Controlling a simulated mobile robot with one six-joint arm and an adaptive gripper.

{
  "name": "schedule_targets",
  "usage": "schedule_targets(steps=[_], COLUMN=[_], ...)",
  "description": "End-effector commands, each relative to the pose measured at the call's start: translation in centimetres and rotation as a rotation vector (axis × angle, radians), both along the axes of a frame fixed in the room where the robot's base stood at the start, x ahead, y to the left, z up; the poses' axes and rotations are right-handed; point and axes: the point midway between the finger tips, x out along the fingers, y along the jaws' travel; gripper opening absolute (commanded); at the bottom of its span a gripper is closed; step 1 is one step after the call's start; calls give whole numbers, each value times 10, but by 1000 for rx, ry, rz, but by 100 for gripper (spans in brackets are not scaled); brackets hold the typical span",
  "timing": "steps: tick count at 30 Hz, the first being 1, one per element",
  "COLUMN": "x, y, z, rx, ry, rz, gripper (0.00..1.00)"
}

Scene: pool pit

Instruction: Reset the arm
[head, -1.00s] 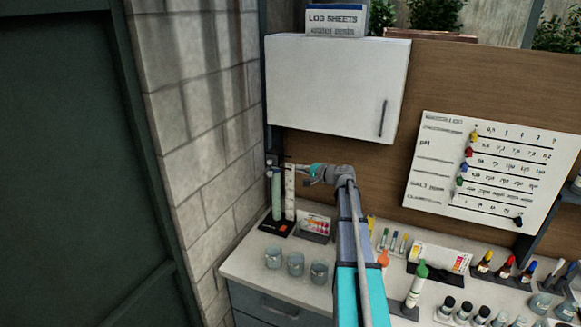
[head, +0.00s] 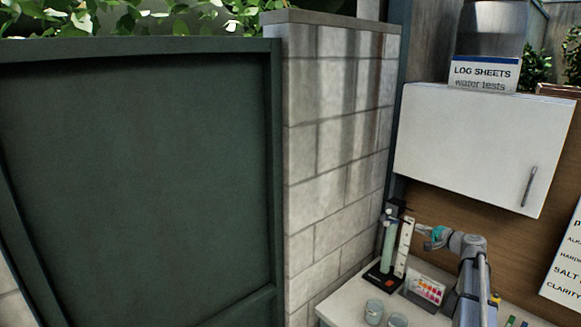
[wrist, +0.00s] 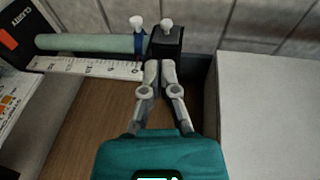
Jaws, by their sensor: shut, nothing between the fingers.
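My gripper (head: 421,229) is shut and empty, with teal on its body. In the head view its tips are just right of the upper part of a white ruled scale (head: 404,248), which stands beside an upright pale green tube (head: 389,247). In the wrist view the gripper's fingertips (wrist: 160,67) are together, close in front of a black clamp block (wrist: 167,45) with white knobs. I cannot tell whether they touch it. The green tube (wrist: 90,43) and scale (wrist: 85,67) lie to their left in that view.
A white wall cabinet (head: 480,150) hangs above the arm, with a log sheets box (head: 484,74) on top. A block wall (head: 335,150) and dark green door (head: 140,180) are at left. Glass jars (head: 374,312) and a colour chart (head: 426,289) stand on the counter.

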Motion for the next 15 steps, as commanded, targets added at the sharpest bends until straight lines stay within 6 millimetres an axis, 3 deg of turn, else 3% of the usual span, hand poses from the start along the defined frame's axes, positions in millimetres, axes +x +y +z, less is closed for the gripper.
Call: schedule_targets(steps=[8,15], x=[-22,-68], y=[96,194], z=[-48,-106], rx=[-168,-398], ry=[118,271], rz=[167,378], gripper=[0,0])
